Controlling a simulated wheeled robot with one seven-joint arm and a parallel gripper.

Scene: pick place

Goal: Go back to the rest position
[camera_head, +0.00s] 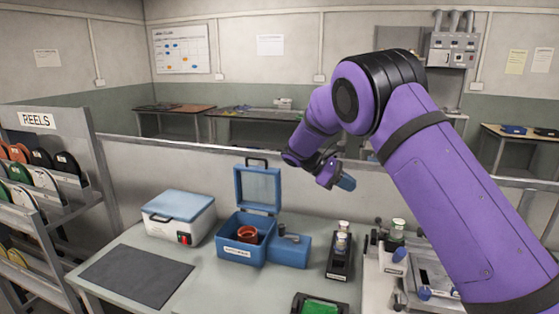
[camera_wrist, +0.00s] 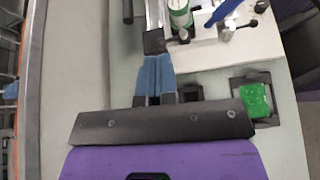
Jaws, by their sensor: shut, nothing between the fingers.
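My gripper (camera_head: 346,182) is at the end of my purple arm, raised above the back of the workbench (camera_head: 127,238) in the head view. Its blue fingers are together and hold nothing. In the wrist view the blue fingers of my gripper (camera_wrist: 154,76) also show side by side, with the bench far below them. The gripper touches none of the things on the bench.
An open blue box (camera_head: 236,250) holds a red-brown round thing. Left of it stand a white case with a blue lid (camera_head: 180,211) and a dark mat (camera_head: 135,278). A black holder (camera_head: 340,262) carries small jars. A reel rack (camera_head: 45,170) stands far left.

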